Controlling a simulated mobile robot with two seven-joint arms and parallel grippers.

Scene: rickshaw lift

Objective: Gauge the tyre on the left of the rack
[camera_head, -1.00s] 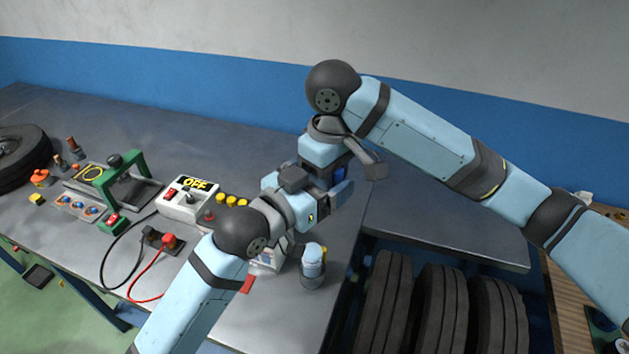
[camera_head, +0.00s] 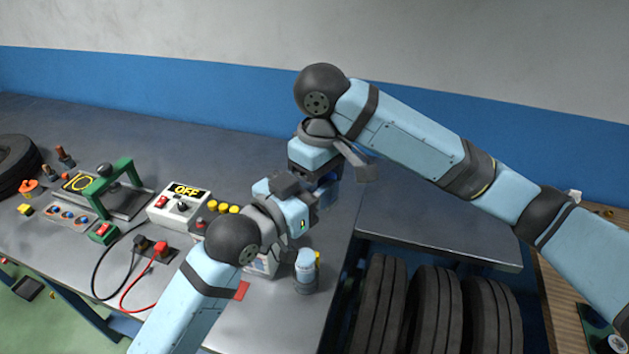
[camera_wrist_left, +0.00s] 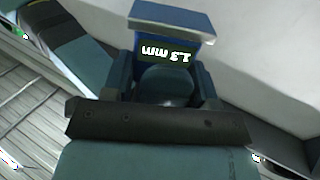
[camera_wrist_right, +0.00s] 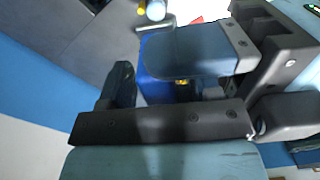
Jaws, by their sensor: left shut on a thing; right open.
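My left gripper (camera_head: 318,196) is shut on a blue tread gauge (camera_head: 332,190). In the right wrist view the blue gauge (camera_wrist_right: 153,70) is partly hidden behind my left gripper. The left tyre of the rack (camera_head: 379,305) stands upright below the bench level, with two more tyres to its right. No gripper is near it.
The grey bench (camera_head: 250,330) holds a switch box reading OFF (camera_head: 180,205), a green-framed device (camera_head: 108,190), red and black leads (camera_head: 135,285), a bottle (camera_head: 306,270) and a wheel (camera_head: 14,165). A dark shelf (camera_head: 440,225) lies above the tyres.

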